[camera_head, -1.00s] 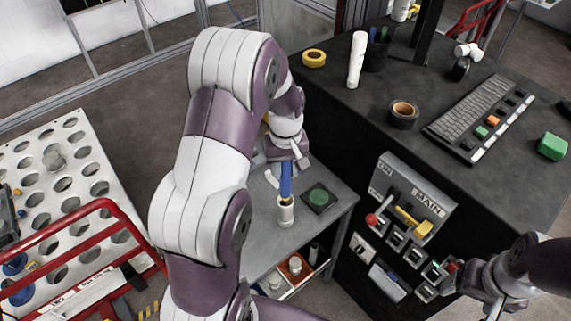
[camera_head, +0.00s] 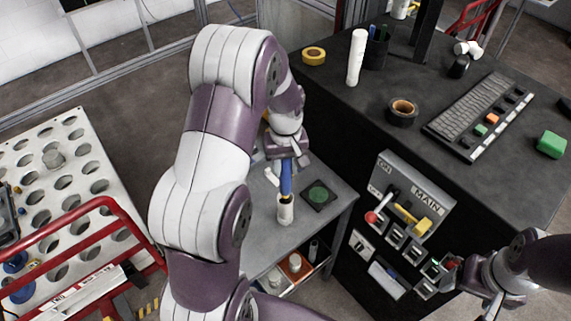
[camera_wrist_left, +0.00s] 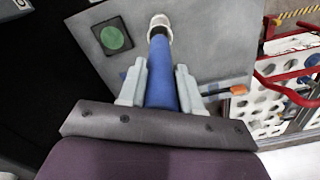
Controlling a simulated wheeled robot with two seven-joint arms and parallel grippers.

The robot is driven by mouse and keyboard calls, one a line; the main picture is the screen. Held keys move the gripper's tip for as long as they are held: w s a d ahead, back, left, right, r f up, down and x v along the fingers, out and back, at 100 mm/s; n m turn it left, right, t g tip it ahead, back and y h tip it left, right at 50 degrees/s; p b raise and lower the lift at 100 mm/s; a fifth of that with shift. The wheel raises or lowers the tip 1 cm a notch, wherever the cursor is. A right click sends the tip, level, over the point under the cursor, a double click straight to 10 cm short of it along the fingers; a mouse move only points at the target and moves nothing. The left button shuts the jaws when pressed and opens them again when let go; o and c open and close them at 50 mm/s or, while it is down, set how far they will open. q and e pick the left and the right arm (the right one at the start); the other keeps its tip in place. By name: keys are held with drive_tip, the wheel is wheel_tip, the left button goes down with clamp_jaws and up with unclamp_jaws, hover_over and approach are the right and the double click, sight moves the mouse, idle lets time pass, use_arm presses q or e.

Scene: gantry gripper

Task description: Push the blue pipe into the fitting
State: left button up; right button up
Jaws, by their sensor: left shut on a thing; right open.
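The blue pipe (camera_head: 286,182) stands near upright over the table, and my left gripper (camera_head: 285,163) is shut on its upper part. The pale cylindrical fitting (camera_head: 286,212) stands on the table under it. The pipe's lower end meets the fitting's mouth; how deep it sits inside I cannot tell. In the left wrist view, the pipe (camera_wrist_left: 161,80) runs between the two grey fingers of the left gripper (camera_wrist_left: 160,88) to the fitting's rim (camera_wrist_left: 160,22). My right gripper (camera_head: 432,279) is open in front of the switch panel at the lower right.
A dark square plate with a green disc (camera_head: 319,196) lies beside the fitting. The grey table (camera_head: 258,233) has a lower shelf with small parts. The switch panel (camera_head: 415,195) and black desk (camera_head: 345,108) stand to the right, a red-railed cart (camera_head: 115,210) to the left.

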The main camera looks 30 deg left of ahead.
sight(285, 193)
use_arm(q)
drive_tip(key=shift+p, duration=0.35)
idle(0.5)
drive_tip(key=shift+f, duration=0.1)
drive_tip(key=shift+f+b, duration=0.3)
drive_tip(key=shift+f, duration=0.05)
drive_tip(key=shift+f+b, duration=3.3)
drive_tip(key=shift+f, duration=2.05)
drive_tip(key=o, duration=1.1)
